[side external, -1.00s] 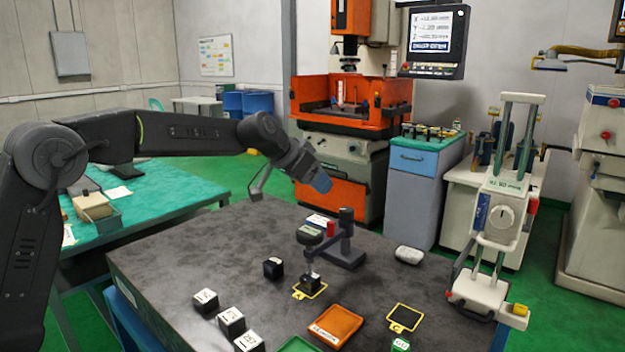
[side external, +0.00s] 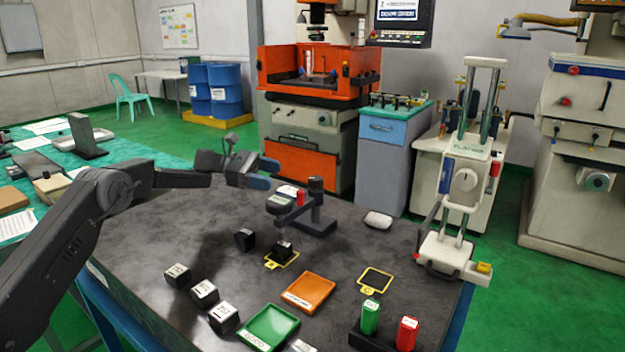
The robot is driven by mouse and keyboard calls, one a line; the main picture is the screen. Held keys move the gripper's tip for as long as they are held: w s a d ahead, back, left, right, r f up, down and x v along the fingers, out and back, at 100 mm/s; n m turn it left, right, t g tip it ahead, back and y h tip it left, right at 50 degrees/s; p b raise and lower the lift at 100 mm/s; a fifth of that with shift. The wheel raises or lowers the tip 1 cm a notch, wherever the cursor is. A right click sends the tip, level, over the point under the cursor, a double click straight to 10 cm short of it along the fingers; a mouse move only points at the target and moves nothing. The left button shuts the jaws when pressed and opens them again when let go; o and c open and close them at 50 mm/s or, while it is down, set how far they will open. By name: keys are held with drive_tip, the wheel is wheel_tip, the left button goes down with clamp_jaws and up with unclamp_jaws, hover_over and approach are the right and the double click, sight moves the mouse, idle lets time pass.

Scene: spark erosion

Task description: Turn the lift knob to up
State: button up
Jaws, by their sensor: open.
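The lift knob (side external: 465,180) is a round pale dial on the front of the upright lift unit (side external: 451,208) at the right of the table. Its marking is too small to read, so I cannot tell its setting. My gripper (side external: 266,174) has blue fingertips and is open and empty. It is left of the gauge stand, above the back part of the table, pointing right. It is well apart from the knob, far to the left of it.
The gauge stand (side external: 316,208) stands between my gripper and the lift unit. Dark blocks (side external: 204,292), an orange tray (side external: 311,291), a green tray (side external: 268,327) and red and green cylinders (side external: 407,333) occupy the front. A pale lump (side external: 377,220) lies near the lift unit.

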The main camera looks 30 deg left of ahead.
sight(313, 178)
drive_tip(key=w+d, duration=0.1)
drive_tip(key=d, duration=0.2)
drive_tip(key=w+d+n+h, duration=0.1)
drive_tip(key=w+d, duration=0.1)
drive_tip(key=d, duration=0.2)
drive_tip(key=w+d+n, duration=0.1)
drive_tip(key=d, duration=0.2)
drive_tip(key=shift+w+d+f+t, duration=0.2)
drive_tip(key=shift+w+d+t, duration=0.1)
drive_tip(key=shift+w, duration=0.1)
drive_tip(key=c, duration=0.9)
drive_tip(key=shift+n, duration=0.4)
